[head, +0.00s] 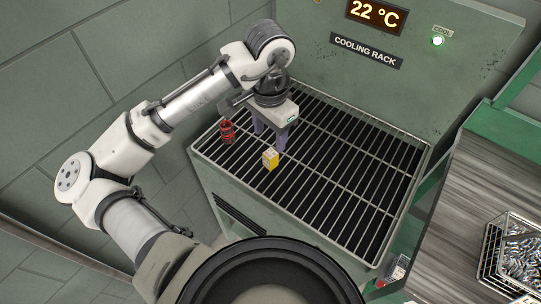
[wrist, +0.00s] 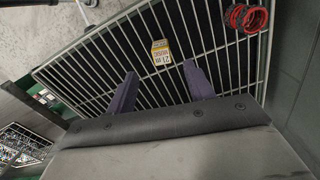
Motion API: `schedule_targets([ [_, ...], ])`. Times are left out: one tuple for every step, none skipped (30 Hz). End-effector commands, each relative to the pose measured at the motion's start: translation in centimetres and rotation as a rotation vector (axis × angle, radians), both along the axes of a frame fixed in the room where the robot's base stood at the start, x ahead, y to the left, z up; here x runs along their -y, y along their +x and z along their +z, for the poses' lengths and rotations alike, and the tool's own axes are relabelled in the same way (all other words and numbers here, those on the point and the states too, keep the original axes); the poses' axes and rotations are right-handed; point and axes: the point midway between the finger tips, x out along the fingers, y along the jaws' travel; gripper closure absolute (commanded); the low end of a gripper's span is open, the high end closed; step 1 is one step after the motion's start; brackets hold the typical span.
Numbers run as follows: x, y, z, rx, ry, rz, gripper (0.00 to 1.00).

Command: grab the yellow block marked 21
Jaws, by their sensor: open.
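The small yellow block (head: 271,158) sits on the wire rack, near its left front part. In the wrist view the yellow block (wrist: 161,52) shows a pale label with dark print that includes 21. My gripper (head: 271,143) points down over the rack, just behind the block in the head view. In the wrist view my gripper (wrist: 160,90) has its two purple fingers spread apart, with nothing between them. The block appears beyond the fingertips, roughly centred between them. I cannot tell the exact height of the fingertips above the rack.
The cooling rack (head: 345,190) is mostly bare to the right. A wire basket of metal parts (head: 519,258) stands on a bench at right.

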Motion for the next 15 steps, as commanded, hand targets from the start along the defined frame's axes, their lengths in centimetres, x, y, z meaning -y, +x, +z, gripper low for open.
schedule_targets([
  [0.0, -0.1, -0.9, -0.001, 0.0, 0.001, 0.47],
  [0.0, -0.1, -1.5, -0.001, -0.001, 0.001, 0.47],
  [0.0, 0.0, -2.1, -0.001, -0.001, 0.002, 0.47],
  [0.0, 0.0, -2.5, -0.001, -0.001, 0.001, 0.47],
  [0.0, 0.0, -2.8, 0.0, -0.001, 0.0, 0.47],
  [0.0, 0.0, -3.2, 0.001, -0.001, 0.0, 0.47],
  [0.0, 0.0, -3.4, 0.001, -0.001, -0.001, 0.47],
  [0.0, 0.0, -3.6, 0.001, -0.001, -0.001, 0.47],
  [0.0, 0.0, -3.7, 0.003, -0.002, -0.001, 0.47],
  [0.0, 0.0, -3.9, 0.002, -0.002, -0.001, 0.47],
  [0.1, 0.1, -4.0, 0.001, -0.001, -0.001, 0.47],
  [0.1, 0.1, -4.4, 0.002, -0.002, 0.0, 0.47],
  [0.1, 0.1, -4.7, 0.002, -0.002, 0.001, 0.47],
  [0.1, 0.1, -5.1, 0.0, -0.001, 0.001, 0.47],
  [0.1, 0.2, -5.6, 0.001, -0.001, 0.001, 0.47],
])
